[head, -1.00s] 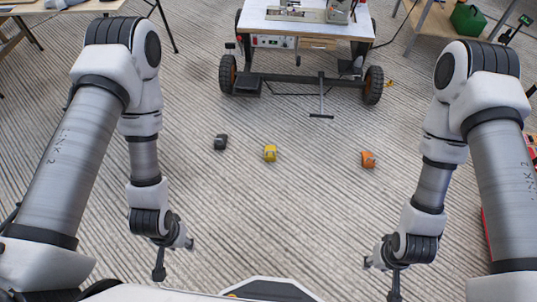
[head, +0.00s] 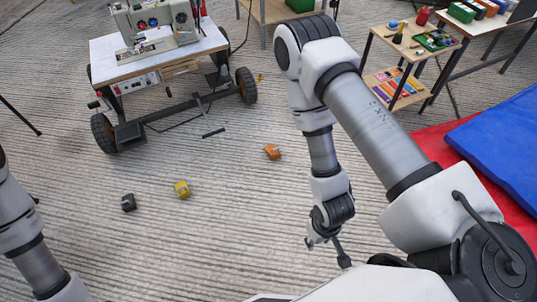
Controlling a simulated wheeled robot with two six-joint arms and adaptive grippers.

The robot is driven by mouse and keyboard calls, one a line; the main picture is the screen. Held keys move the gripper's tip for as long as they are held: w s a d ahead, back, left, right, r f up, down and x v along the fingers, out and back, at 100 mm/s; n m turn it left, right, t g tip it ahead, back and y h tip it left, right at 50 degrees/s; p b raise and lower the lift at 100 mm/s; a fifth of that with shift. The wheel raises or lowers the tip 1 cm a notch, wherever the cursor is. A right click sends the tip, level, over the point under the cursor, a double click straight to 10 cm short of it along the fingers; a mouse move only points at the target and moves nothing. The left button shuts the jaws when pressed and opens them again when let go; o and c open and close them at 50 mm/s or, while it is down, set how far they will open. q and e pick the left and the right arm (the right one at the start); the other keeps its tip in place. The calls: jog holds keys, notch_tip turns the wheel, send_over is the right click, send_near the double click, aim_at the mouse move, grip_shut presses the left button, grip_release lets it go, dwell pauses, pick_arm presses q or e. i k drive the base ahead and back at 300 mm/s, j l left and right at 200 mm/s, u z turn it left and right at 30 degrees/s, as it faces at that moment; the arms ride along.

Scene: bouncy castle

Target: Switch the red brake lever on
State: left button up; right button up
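A small red part (head: 93,104) shows at the left front of the wheeled cart (head: 165,68). It is too small to tell if it is the brake lever or how it is set. My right gripper (head: 325,245) hangs low over the floor, well in front of the cart and touching nothing I can see. Its fingers are too small to judge. My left arm shows only at the left edge, and its gripper is out of the picture.
Black (head: 128,202), yellow (head: 182,189) and orange (head: 272,152) small objects lie on the striped floor before the cart. A sewing machine (head: 155,25) stands on the cart. A shelf table (head: 425,45) and blue mat (head: 500,135) are at right.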

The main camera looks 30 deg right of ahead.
aim_at(95, 105)
jog(key=i+j, duration=0.15)
jog(key=j, duration=0.35)
jog(key=i+j+z, duration=0.1)
jog(key=j, duration=0.4)
jog(key=i+j+z, duration=0.1)
jog(key=j, duration=0.4)
jog(key=i+j, duration=0.25)
jog(key=j, duration=0.3)
jog(key=i+j+z, duration=0.1)
jog(key=j, duration=0.4)
jog(key=i+j, duration=0.1)
jog(key=j, duration=0.45)
jog(key=i+j+z, duration=0.15)
jog(key=j, duration=0.35)
jog(key=j+u, duration=0.1)
jog(key=j, duration=0.5)
jog(key=i+l+u, duration=0.15)
jog(key=u, duration=0.35)
jog(key=i+l+u, duration=0.1)
jog(key=l+u, duration=0.7)
jog(key=u, duration=0.15)
jog(key=l+u, duration=0.25)
jog(key=l, duration=1.35)
jog(key=k, duration=0.05)
